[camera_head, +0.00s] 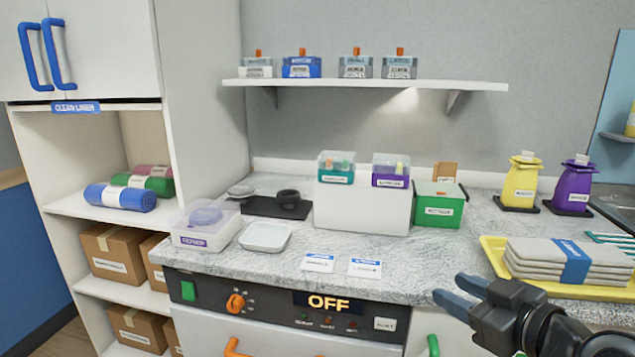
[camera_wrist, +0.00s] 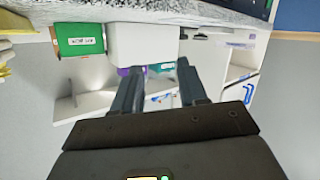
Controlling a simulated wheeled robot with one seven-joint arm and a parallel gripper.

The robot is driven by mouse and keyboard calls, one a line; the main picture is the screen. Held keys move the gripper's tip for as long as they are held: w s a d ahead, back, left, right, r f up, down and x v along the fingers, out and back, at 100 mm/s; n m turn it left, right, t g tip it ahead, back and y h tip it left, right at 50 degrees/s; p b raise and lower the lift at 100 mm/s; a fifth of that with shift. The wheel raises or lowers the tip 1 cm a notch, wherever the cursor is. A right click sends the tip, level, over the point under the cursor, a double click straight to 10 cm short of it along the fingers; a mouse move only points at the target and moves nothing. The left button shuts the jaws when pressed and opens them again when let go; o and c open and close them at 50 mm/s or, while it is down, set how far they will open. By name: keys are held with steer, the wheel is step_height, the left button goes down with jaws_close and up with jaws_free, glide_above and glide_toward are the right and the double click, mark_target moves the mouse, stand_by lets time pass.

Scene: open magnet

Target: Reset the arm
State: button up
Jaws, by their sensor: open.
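My gripper (camera_head: 462,297) is at the lower right of the head view, in front of the counter's front edge. Its two blue-grey fingers point left and stand apart, with nothing between them. In the wrist view my gripper (camera_wrist: 158,82) also shows open and empty, and the scene there appears upside down. The folded grey linen stack (camera_head: 585,262) with a blue band lies in a yellow tray (camera_head: 493,252), behind and to the right of my gripper. My arm covers part of the cabinet front at the lower right.
The grey counter (camera_head: 420,262) holds a clear lidded box (camera_head: 205,228), a white dish (camera_head: 265,237), two label cards, a white block (camera_head: 362,208) and a green box (camera_head: 438,207). A wall shelf (camera_head: 370,84) holds several small boxes. The panel display (camera_head: 328,303) reads OFF.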

steer(key=s+a+f+m+t+h, duration=0.1)
steer(key=s+a+f+m+h, duration=0.3)
steer(key=s, duration=0.6)
steer(key=s+a+f+m+h, duration=0.1)
steer(key=s+a+f+m, duration=0.2)
steer(key=s+f+m, duration=0.35)
steer(key=s+d+r+n, duration=0.1)
steer(key=s+d+n, duration=0.1)
steer(key=s, duration=1.1)
steer(key=s+d+r+n, duration=0.1)
steer(key=s+d, duration=0.2)
steer(key=s, duration=0.9)
steer(key=shift+s+d+r+n+h, duration=0.3)
steer(key=shift+s+d+n, duration=0.05)
steer(key=shift+s, duration=0.05)
